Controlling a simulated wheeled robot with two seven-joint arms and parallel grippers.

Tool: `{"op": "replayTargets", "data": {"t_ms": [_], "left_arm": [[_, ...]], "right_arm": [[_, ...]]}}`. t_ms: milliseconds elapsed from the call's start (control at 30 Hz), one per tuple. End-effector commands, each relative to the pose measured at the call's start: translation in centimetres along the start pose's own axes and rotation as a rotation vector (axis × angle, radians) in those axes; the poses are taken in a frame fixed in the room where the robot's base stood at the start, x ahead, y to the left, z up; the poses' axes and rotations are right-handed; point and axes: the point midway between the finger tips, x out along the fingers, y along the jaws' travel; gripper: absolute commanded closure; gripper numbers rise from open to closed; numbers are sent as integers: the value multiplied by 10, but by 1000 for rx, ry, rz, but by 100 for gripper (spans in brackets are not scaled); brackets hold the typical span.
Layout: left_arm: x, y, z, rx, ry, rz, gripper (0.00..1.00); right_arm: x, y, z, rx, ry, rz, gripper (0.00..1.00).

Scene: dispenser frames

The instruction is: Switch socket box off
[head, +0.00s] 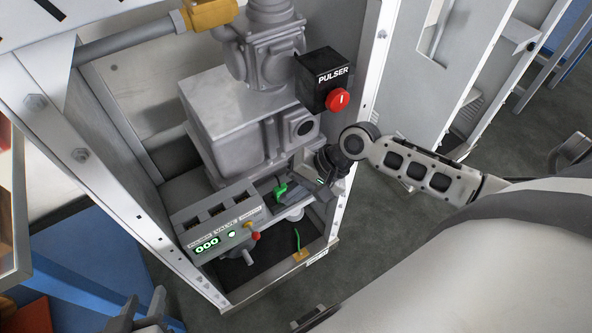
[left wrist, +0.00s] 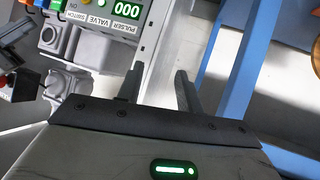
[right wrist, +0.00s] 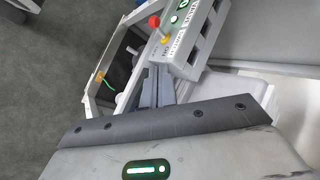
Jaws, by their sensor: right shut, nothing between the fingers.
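The socket box (head: 219,214) is a grey box with several dark sockets on top, low in the cabinet. Its front has a lit green 000 display (head: 207,245), a round green light (head: 232,234) and a switch lever with a red knob (head: 255,236). In the right wrist view the red knob (right wrist: 154,21) stands just beyond my right gripper (right wrist: 158,78), whose fingers are together and empty, close beside the box. I cannot tell whether they touch it. My left gripper (head: 143,308) is at the bottom left; its fingers (left wrist: 155,82) are apart with nothing between them.
White cabinet posts (head: 85,155) flank the opening. A blue frame (head: 90,250) is at left.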

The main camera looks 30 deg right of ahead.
Motion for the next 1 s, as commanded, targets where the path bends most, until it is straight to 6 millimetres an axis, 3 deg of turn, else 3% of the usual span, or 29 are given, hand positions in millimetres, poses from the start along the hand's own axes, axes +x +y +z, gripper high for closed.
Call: {"op": "replayTargets", "data": {"t_ms": [200,400,1000], "left_arm": [[3,1,6,-14,5,6,64],[0,2,1,-19,11,9,64],[1,1,1,-16,12,7,64]], "right_arm": [[50,0,0,-1,-1,-3,100],[72,0,19,-1,-1,-1,100],[82,0,28,-4,3,-1,100]]}}
